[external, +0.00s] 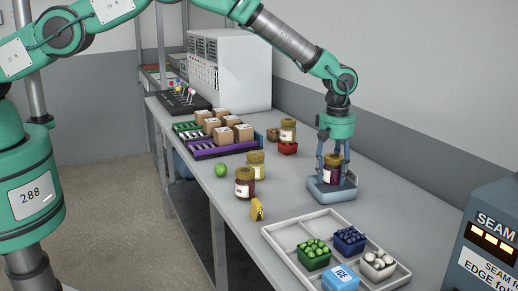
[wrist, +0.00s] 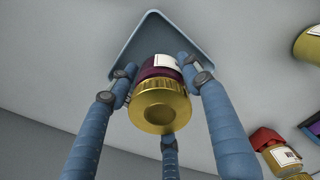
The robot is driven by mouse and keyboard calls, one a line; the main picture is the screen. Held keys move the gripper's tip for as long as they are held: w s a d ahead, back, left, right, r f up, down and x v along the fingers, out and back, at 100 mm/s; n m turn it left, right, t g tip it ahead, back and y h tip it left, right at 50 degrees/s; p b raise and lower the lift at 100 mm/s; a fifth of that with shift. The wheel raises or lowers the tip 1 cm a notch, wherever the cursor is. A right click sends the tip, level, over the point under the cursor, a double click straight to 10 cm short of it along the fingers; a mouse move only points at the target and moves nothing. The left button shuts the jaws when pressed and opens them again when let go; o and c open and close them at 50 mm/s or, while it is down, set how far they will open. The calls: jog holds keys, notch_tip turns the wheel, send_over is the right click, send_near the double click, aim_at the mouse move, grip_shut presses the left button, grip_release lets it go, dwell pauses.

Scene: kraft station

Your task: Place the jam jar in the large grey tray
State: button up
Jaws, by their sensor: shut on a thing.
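My gripper (external: 333,160) has its blue fingers closed around a jam jar (external: 331,172) with dark red contents and a white label. In the wrist view the jar's gold lid (wrist: 158,105) faces the camera between the fingers. The jar is upright, in or just above a small blue-grey tray (external: 332,193); I cannot tell whether it touches the tray. The large grey tray (external: 283,243), with compartments, lies at the near end of the table, in front of the gripper. It holds a green, a dark blue, a white and a light blue "ICE" container.
A second dark red jar (external: 245,184), a yellow jar (external: 256,166), a green ball (external: 221,170) and a yellow object (external: 257,209) stand near the left edge. Another jar (external: 288,130) and a red container (external: 288,148) are behind the gripper. A machine (external: 490,240) is at right.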

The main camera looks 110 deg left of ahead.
aim_at(334, 157)
jog(key=shift+f, duration=1.55)
jog(key=shift+f, duration=0.15)
jog(key=o, duration=1.2)
jog(key=shift+r, duration=6.15)
jog(key=shift+r, duration=0.1)
